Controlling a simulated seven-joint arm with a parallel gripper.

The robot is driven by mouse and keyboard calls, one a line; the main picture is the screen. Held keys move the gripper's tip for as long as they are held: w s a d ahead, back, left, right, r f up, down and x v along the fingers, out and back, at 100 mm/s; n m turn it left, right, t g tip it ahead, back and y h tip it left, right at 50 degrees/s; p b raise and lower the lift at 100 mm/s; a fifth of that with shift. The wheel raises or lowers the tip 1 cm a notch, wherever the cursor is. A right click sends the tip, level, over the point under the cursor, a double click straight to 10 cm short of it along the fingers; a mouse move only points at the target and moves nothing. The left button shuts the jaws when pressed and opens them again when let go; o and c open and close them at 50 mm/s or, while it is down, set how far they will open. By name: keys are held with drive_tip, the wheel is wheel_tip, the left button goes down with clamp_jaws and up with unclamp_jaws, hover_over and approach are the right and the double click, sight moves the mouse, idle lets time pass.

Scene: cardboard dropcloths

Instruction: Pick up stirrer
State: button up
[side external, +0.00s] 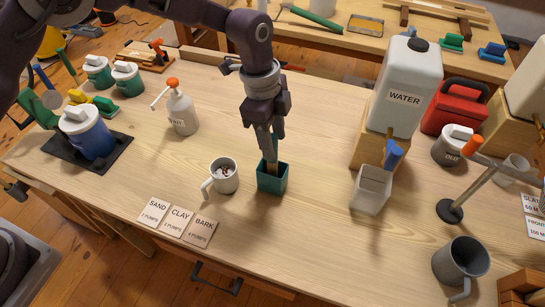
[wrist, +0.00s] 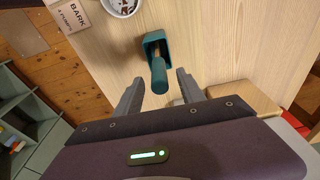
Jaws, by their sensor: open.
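The stirrer stands in a small square teal holder (side external: 272,180) on the wooden table. In the wrist view the teal handle of the stirrer (wrist: 159,77) rises from the holder (wrist: 155,40) toward the camera. My gripper (side external: 270,148) is above the holder, pointing down. In the wrist view my gripper (wrist: 159,84) is open, with one finger on each side of the handle and a visible gap to each. The lower end of the stirrer is hidden inside the holder.
A mug (side external: 224,177) with brown bits stands just left of the holder. A white container (side external: 371,190) and a water tank (side external: 405,88) stand right. Label cards (side external: 180,221) lie in front. Table right of the holder is clear.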

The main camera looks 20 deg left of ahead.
sight(276, 160)
wheel_tip(276, 160, down, 5)
drive_tip(key=shift+d+r, duration=0.15)
drive_tip(key=shift+r, duration=0.05)
drive_tip(key=shift+c, duration=0.5)
clamp_jaws()
